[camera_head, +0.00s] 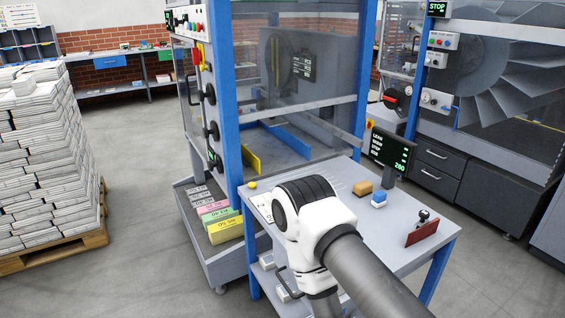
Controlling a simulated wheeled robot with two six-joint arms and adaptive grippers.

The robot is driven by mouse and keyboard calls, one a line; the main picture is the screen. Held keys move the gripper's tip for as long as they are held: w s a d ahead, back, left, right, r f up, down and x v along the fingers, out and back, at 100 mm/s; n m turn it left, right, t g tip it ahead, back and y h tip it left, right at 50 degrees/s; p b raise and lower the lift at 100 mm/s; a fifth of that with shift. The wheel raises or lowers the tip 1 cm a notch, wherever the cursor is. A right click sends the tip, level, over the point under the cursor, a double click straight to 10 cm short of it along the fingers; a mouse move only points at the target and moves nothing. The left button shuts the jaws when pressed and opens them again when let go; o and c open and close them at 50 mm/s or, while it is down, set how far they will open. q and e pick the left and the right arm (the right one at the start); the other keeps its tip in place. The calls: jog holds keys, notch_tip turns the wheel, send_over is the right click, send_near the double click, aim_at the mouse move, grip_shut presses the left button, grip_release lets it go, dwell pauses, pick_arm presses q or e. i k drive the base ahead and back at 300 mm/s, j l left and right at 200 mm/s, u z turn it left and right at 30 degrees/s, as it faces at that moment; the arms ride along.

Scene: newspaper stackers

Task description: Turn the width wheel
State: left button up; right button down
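Several black round hand wheels are mounted one above another on the near left post of the blue-framed stacker: an upper wheel (210,94), a middle wheel (213,130) and a lower wheel (214,158). Their labels are too small to read, so I cannot tell which is the width wheel. My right arm comes in from the lower right and bends over the side table, with its far part pointing down. Its gripper is hidden or out of frame. My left gripper is not in view. No gripper is seen touching a wheel.
The grey side table (345,190) holds a small screen (392,152), a red pad (422,232) with a stamp, and small blocks. A low shelf of coloured bundles (225,228) stands beside it. A pallet of newspapers (45,160) is at left. The floor between is clear.

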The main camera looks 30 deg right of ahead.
aim_at(218, 164)
jog(key=z, duration=0.5)
jog(key=i+j+z, duration=0.1)
jog(key=j, duration=0.25)
jog(key=i+j+z, duration=0.15)
jog(key=i+j, duration=0.15)
jog(key=i+j+z, duration=0.1)
jog(key=j, duration=0.35)
jog(key=i+j+z, duration=0.15)
jog(key=j, duration=0.25)
jog(key=i+j+z, duration=0.1)
jog(key=i+j, duration=0.15)
jog(key=j, duration=0.15)
jog(key=i+j+z, duration=0.15)
jog(key=j, duration=0.3)
jog(key=i+j+z, duration=0.1)
jog(key=j, duration=0.3)
jog(key=i+j+z, duration=0.15)
jog(key=j, duration=0.3)
